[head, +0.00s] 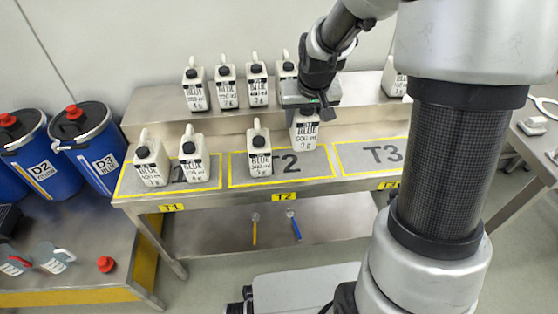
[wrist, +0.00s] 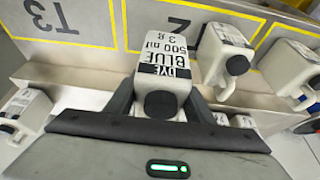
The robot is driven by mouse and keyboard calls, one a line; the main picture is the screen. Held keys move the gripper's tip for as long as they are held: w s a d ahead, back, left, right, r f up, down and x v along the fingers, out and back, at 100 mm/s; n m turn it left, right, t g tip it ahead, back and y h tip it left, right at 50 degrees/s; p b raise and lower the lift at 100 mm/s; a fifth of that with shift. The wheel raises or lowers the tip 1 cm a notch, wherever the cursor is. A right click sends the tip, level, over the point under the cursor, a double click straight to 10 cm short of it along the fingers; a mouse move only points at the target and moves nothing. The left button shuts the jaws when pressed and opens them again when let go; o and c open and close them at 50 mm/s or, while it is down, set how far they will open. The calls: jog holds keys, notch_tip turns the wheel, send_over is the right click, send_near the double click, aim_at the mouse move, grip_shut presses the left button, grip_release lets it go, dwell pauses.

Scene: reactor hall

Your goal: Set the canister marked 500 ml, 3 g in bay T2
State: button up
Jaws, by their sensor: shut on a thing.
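My gripper (head: 308,100) is shut on the white canister (head: 304,134) marked blue dye, 500 ml, 3 g. The canister also shows between the fingers in the wrist view (wrist: 165,72), its label readable and its black cap towards the camera. It is upright at the back right part of bay T2 (head: 319,176); I cannot tell whether its base touches the surface. Another white canister (head: 259,153) stands in the left part of T2, apart from the held one; it also shows in the wrist view (wrist: 226,55).
Two canisters (head: 151,163) (head: 193,158) stand in bay T1 (head: 127,185). Bay T3 (head: 386,158) looks empty. Several more canisters (head: 227,88) stand on the raised shelf (head: 150,98) behind. Blue drums (head: 98,160) stand left of the bench.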

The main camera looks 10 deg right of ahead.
notch_tip(320, 180, down, 9)
jog(key=shift+b, duration=1.15)
jog(key=shift+f, duration=0.15)
jog(key=o, duration=1.4)
